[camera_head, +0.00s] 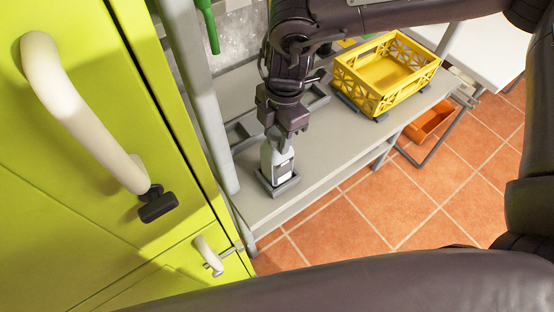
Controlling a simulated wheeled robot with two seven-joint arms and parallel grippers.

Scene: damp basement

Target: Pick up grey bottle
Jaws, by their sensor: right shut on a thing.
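The grey bottle (276,164) stands upright in a small grey tray (291,187) near the front left end of a grey bench. It looks pale, with a dark patch on its side. My right gripper (279,141) comes down from above and is shut on the bottle's top. The gripper hides the upper part of the bottle. My left gripper is not in view.
A yellow crate (434,66) stands on the bench (345,138) to the right. Grey trays lie behind the gripper. A lime-green cabinet (75,180) with white handles fills the left. An orange bin (424,124) is beyond the bench over orange floor tiles.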

